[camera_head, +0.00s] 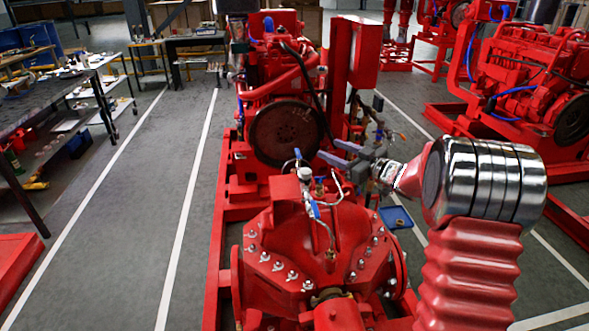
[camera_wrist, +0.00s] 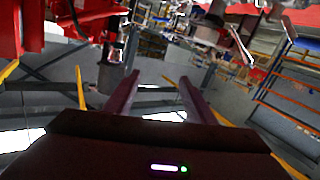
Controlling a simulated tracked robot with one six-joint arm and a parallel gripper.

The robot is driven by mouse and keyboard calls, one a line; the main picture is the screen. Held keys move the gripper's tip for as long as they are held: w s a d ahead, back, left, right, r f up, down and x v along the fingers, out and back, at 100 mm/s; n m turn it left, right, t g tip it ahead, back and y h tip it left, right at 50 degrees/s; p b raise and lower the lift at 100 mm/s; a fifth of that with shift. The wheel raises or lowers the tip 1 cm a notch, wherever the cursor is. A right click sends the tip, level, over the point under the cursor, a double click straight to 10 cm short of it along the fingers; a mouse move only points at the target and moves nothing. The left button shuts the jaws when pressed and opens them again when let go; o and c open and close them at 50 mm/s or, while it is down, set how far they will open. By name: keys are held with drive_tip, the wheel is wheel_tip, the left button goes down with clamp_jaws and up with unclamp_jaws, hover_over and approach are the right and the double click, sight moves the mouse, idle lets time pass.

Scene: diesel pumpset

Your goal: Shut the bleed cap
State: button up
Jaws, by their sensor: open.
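The red pump casing (camera_head: 285,245) stands in the lower middle of the head view, with thin pipes and blue-handled valves on top. A small pale round cap-like part (camera_head: 304,173) sits among these fittings; I cannot tell for certain whether it is the bleed cap or how it is seated. My gripper (camera_head: 330,152) is above and to the right of these fittings, its two purple-grey fingers apart and pointing left. Nothing shows between the fingers. In the wrist view the open fingers (camera_wrist: 159,80) point out over the floor, and no cap can be made out there.
The red engine with its dark flywheel (camera_head: 287,133) stands just behind the pump. A blue tray (camera_head: 395,217) with a small object in it lies right of the pump. Workbenches (camera_head: 60,100) stand at the left. The floor between white lines (camera_head: 190,190) is clear.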

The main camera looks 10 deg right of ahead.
sight(306, 174)
drive_tip(key=s+f+n+g+y, duration=0.2)
drive_tip(key=f+y, duration=0.3)
drive_tip(key=f, duration=0.3)
drive_tip(key=shift+s+a+f+g, duration=0.15)
drive_tip(key=shift+s+a+g, duration=0.1)
drive_tip(key=shift+s+g, duration=0.6)
drive_tip(key=shift+w+a, duration=0.1)
drive_tip(key=x, duration=1.3)
drive_tip(key=shift+w+a, duration=0.2)
drive_tip(key=shift+w, duration=0.05)
drive_tip(key=shift+c, duration=0.3)
drive_tip(key=c, duration=1)
